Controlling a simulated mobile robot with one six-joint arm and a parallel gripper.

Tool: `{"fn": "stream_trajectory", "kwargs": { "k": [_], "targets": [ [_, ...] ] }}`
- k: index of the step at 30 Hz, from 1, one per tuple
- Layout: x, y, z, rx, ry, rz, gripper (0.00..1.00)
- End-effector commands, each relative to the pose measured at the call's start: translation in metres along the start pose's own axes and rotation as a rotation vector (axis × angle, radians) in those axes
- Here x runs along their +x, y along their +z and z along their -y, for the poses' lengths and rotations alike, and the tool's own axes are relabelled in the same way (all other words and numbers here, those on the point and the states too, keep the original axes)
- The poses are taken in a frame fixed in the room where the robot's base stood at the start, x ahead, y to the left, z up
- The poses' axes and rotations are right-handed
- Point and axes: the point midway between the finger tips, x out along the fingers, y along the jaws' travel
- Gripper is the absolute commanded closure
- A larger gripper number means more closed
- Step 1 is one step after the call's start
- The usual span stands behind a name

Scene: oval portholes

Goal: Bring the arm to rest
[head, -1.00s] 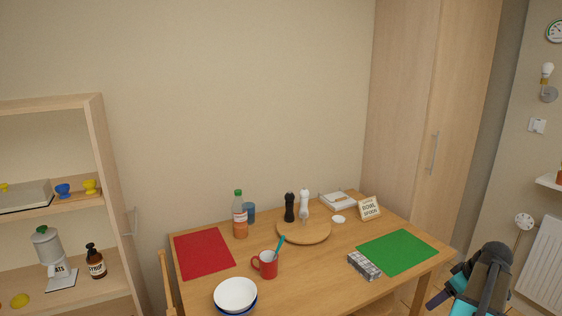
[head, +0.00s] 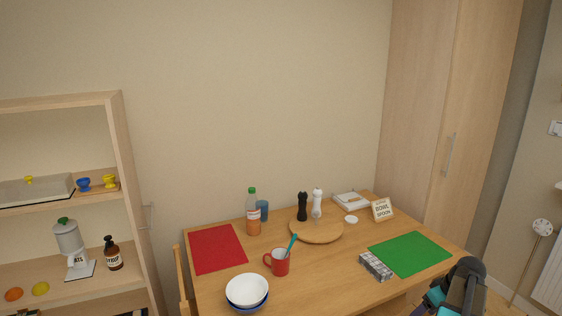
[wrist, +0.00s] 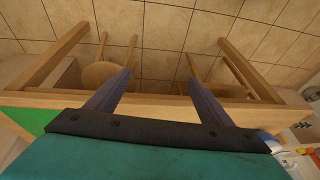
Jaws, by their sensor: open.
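My gripper (wrist: 157,92) shows in the wrist view with its two dark fingers apart and nothing between them. Behind the fingers are the wooden table's edge and the tiled floor. In the head view my arm is at the bottom right corner, beside the table's right end; the fingertips are not clear there. The wooden table (head: 330,270) bears a green mat (head: 410,254) near the arm.
On the table are a red mat (head: 216,248), red mug (head: 277,263), stacked bowls (head: 247,290), bottle (head: 253,215), round board (head: 316,230) and patterned box (head: 376,266). A stool (wrist: 104,74) stands below. Shelves (head: 118,180) are at left.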

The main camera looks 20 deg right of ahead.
Motion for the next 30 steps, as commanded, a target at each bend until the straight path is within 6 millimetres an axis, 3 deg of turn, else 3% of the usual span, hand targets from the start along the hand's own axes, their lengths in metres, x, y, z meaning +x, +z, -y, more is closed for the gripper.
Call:
{"fn": "stream_trajectory", "kwargs": {
  "k": [6, 14, 22, 30],
  "targets": [
    [0.063, -0.015, 0.058, 0.018, -0.062, 0.071, 0.26],
    [0.131, -0.021, 0.131, 0.039, -0.113, 0.168, 0.26],
    [0.19, -0.012, 0.207, 0.053, -0.143, 0.278, 0.26],
    [0.239, 0.012, 0.282, 0.059, -0.15, 0.393, 0.26]
  ]
}}
